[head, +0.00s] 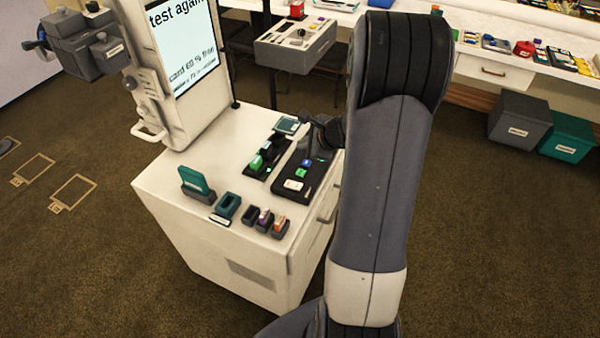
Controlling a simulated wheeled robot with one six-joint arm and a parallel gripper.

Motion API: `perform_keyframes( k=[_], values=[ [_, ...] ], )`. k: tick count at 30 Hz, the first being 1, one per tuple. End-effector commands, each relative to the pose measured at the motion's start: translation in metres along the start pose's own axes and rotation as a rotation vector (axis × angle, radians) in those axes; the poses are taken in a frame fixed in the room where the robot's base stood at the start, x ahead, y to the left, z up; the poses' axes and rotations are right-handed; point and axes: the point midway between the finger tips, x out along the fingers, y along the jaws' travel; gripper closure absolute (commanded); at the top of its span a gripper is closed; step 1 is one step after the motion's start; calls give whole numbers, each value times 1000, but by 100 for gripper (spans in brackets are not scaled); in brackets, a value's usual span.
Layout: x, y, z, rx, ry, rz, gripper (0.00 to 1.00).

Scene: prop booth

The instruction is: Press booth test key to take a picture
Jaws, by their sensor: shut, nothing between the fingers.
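A white booth cabinet (222,180) stands left of my arm with a tilted screen (185,45) that reads "test again" and a line about a card being 60 % free. On its top, a black key panel (318,178) carries a blue key (306,162), a green key (301,173) and a white key (294,185). I cannot read which is the test key. My gripper (309,142) is a small dark shape above the far part of this panel, shut and empty. My arm partly hides it, and I cannot tell whether it touches anything.
A second dark panel (270,152) with green pieces lies left of the keys. A teal upright holder (196,182) and several small holders line the front. A grey box (296,48) stands behind. Bins (518,122) stand at right; brown floor is open at left.

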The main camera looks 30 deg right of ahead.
Motion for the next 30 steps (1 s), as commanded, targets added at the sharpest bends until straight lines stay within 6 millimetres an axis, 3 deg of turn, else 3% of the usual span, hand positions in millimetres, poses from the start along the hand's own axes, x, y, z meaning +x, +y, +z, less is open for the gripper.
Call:
perform_keyframes(
  k=[16,30],
  values=[
    [51,37,-37,-2,0,1,100],
    [58,42,-42,-1,0,1,100]
  ],
)
